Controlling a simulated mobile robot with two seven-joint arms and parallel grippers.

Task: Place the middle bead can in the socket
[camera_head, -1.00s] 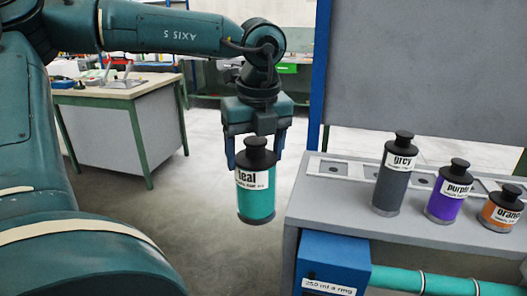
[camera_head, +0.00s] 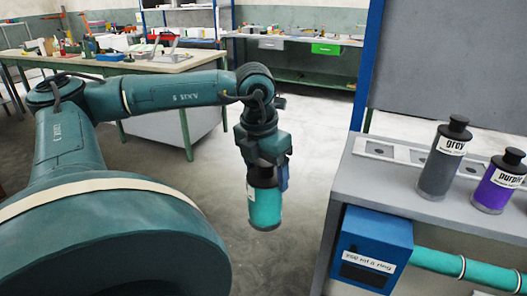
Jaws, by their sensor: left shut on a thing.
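My left gripper (camera_head: 266,177) is shut on a teal can (camera_head: 265,208) with a black top, held upright in the air left of the bench. Its label is turned to the left and hardly shows. A tall grey can (camera_head: 441,163) and a shorter purple can (camera_head: 497,186), both with black caps, stand on the grey bench (camera_head: 372,191). Light plates with dark square sockets (camera_head: 379,149) lie in a row along the bench's back; the grey can hides part of the row. My right gripper is out of view.
A blue post (camera_head: 367,75) and grey panel (camera_head: 448,62) rise behind the bench. A worktable (camera_head: 125,66) stands at back left. Floor around the held can is clear.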

